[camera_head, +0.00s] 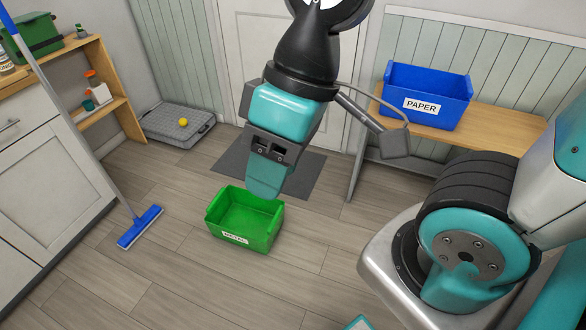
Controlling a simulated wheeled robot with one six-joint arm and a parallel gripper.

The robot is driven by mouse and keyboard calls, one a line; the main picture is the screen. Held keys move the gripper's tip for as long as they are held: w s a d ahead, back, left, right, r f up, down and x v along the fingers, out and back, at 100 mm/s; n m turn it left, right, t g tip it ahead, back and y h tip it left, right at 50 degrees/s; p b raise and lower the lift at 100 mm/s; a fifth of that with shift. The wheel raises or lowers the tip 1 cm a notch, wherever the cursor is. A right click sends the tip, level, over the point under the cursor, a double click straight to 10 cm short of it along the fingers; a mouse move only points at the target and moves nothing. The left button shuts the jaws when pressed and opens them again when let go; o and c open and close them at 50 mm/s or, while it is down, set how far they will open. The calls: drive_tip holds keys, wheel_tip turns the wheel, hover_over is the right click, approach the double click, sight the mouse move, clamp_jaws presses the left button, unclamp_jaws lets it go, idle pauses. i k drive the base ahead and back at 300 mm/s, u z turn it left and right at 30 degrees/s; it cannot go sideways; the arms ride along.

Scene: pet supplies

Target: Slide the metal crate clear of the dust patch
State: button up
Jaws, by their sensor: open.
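The metal crate (271,232) is an open green bin with a white label reading METAL on its front. It stands upright on the wood-plank floor and looks empty. My gripper (267,180) hangs fingers down above the crate's back right side and overlaps its rim in this view. The gripper is open and holds nothing that I can see. I cannot tell how high it is above the crate or whether it touches it. I cannot make out a dust patch on the visible floor; any dust under or behind the crate is hidden.
A blue broom (139,227) leans on the cabinet (52,185) left of the crate. A dark doormat (308,172) lies behind it. A blue PAPER crate (428,96) stands on a wooden bench (515,112).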

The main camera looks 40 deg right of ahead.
sight(239, 217)
drive_tip(key=z, duration=0.35)
drive_tip(key=i, duration=1.1)
drive_tip(key=z, duration=0.3)
